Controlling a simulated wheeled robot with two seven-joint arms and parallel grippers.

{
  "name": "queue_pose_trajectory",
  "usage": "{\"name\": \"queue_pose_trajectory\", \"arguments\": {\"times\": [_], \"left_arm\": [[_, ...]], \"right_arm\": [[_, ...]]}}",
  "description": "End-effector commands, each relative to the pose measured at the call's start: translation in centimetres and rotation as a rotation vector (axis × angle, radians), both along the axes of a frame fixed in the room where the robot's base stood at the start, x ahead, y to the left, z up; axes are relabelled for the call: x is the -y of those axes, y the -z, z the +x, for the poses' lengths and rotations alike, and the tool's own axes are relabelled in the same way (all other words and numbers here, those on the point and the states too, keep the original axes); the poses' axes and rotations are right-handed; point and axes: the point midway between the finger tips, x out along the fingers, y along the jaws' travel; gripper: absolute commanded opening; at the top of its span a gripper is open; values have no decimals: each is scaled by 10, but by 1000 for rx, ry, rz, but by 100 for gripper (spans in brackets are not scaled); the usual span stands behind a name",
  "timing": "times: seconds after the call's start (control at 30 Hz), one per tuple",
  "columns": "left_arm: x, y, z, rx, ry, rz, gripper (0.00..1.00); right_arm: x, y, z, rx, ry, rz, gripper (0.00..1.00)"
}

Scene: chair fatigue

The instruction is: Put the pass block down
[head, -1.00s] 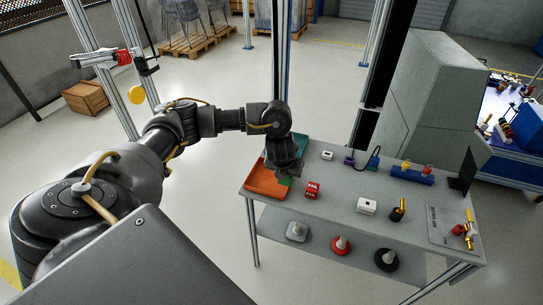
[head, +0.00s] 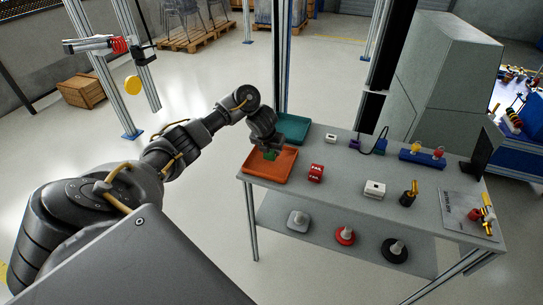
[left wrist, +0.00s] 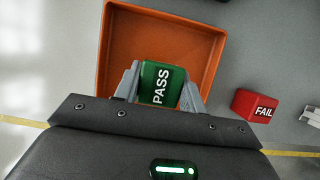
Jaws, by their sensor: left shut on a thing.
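The green pass block (left wrist: 161,85), with PASS in white letters, is between the fingers of my left gripper (head: 269,151). In the left wrist view the gripper (left wrist: 160,88) is shut on it, with one finger on each side. The block also shows small under the gripper in the head view (head: 270,156). It is over the orange tray (left wrist: 195,38), which lies on the table's left end in the head view (head: 262,171). I cannot tell whether the block touches the tray floor. My right gripper is not in view.
A red FAIL block (head: 316,172) sits right of the orange tray. A teal tray (head: 293,128) lies behind it. A white box (head: 374,189), a black-and-gold part (head: 409,194) and a monitor (head: 486,150) stand further right on the grey table (head: 340,205).

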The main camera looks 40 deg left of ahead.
Motion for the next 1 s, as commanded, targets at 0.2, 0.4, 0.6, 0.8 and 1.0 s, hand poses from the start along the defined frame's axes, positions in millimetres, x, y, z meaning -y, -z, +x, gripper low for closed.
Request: {"name": "queue_pose_trajectory", "arguments": {"times": [0.2,0.4,0.6,0.8,1.0], "left_arm": [[1,25,-1,-3,1,-2,13],[1,25,-1,-2,2,-1,13],[1,28,-1,-2,2,-1,44],[2,27,-1,-2,2,-1,62],[2,27,-1,-2,2,-1,62]], "right_arm": [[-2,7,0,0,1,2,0],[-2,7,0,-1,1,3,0],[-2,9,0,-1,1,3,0],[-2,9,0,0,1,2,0],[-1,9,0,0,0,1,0]]}}
